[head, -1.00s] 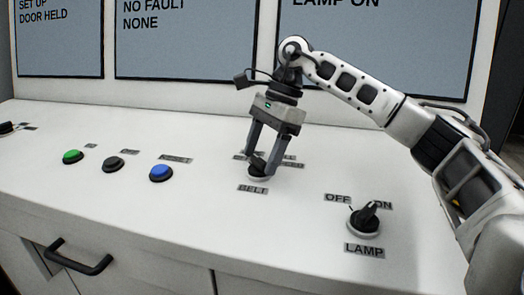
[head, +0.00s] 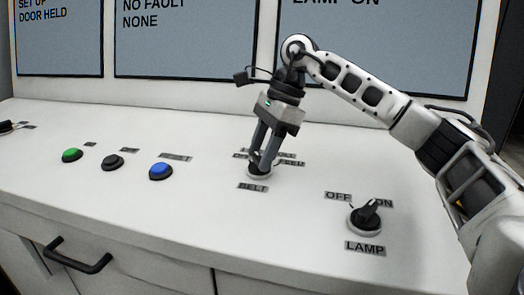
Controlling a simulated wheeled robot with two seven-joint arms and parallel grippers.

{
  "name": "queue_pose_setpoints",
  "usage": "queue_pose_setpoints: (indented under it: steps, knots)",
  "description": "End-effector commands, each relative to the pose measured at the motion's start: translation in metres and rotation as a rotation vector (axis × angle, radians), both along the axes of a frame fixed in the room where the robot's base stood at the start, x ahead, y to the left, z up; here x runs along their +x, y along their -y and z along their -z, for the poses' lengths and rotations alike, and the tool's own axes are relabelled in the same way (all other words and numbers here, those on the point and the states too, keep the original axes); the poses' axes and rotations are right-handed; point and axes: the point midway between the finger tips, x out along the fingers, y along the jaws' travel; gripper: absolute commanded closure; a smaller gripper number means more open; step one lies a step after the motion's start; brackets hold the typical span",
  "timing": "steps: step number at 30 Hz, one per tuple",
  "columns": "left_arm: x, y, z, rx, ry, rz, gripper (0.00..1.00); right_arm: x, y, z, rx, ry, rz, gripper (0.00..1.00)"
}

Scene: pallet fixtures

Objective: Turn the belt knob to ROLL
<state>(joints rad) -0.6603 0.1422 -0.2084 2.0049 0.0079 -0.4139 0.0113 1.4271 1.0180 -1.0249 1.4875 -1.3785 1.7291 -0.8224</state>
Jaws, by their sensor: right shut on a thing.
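The belt knob (head: 258,170) is a dark knob on a light round base, on the white console top above the BELT label (head: 253,187). My right gripper (head: 262,161) reaches down over it from above, with its fingers shut on the knob. The fingers hide most of the knob, so I cannot tell which way it points. The position labels behind it are partly covered; one to the right ends in "EED". My left gripper is not in view.
A lamp knob (head: 366,217) with OFF and ON labels stands to the right, pointing toward ON. Green (head: 72,155), black (head: 112,160) and blue (head: 160,171) buttons lie to the left. A drawer handle (head: 77,258) is on the front. Screens stand behind; one reads LAMP ON.

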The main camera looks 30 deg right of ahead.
Motion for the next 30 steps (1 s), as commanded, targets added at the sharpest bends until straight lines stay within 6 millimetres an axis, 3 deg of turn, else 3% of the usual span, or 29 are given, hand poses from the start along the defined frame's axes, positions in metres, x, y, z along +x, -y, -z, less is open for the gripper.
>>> queue_pose_setpoints:
  steps: [18,30]
  knots:
    - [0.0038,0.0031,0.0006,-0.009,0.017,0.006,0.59,-0.0032,-0.0016,0.0004,-0.001,0.004,0.558,0.76]
    - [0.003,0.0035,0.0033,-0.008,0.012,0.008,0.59,-0.0038,-0.0028,-0.0002,0.0,0.003,0.815,0.76]
